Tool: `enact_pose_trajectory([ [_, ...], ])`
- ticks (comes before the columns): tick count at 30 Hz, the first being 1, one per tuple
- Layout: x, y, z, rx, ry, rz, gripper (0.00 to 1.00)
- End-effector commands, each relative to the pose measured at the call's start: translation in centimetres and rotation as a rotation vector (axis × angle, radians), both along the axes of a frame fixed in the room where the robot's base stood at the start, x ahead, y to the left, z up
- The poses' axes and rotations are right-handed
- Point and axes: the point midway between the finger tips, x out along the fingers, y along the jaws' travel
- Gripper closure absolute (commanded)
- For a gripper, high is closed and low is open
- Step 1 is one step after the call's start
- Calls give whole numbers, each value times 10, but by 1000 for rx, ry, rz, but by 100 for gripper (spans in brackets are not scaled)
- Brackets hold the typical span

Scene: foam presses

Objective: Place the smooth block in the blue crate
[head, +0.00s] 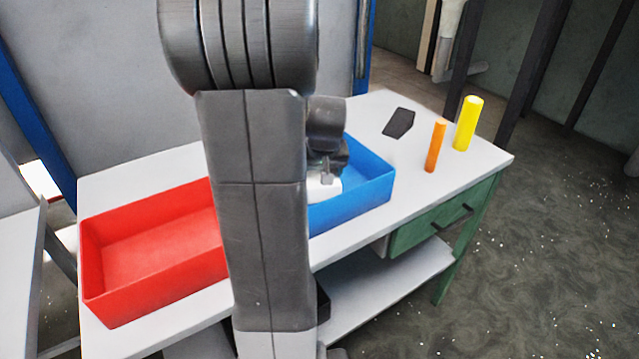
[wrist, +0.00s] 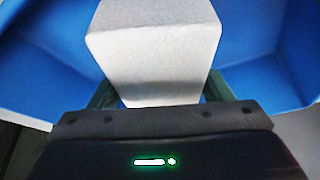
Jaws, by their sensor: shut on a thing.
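In the head view a small part of the white block (head: 322,188) shows beside my arm, over the blue crate. The blue crate (head: 368,194) stands on the table, partly hidden behind my arm. In the wrist view the blue crate's walls (wrist: 262,60) surround the block on both sides. I cannot tell whether the block touches the crate floor.
An empty red crate (head: 150,285) stands on the left of the white table (head: 450,165). A dark flat piece (head: 399,122), an orange cylinder (head: 435,146) and a yellow cylinder (head: 468,124) are on the right part. My arm hides the middle.

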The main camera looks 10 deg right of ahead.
Motion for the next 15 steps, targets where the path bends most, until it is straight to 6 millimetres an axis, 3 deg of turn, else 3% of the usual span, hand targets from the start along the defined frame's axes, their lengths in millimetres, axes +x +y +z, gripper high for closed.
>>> enact_pose_trajectory([
  [6, -1, 0, -30, 2, 3, -1, 50],
  [15, 0, 0, -32, 0, 1, -1, 50],
])
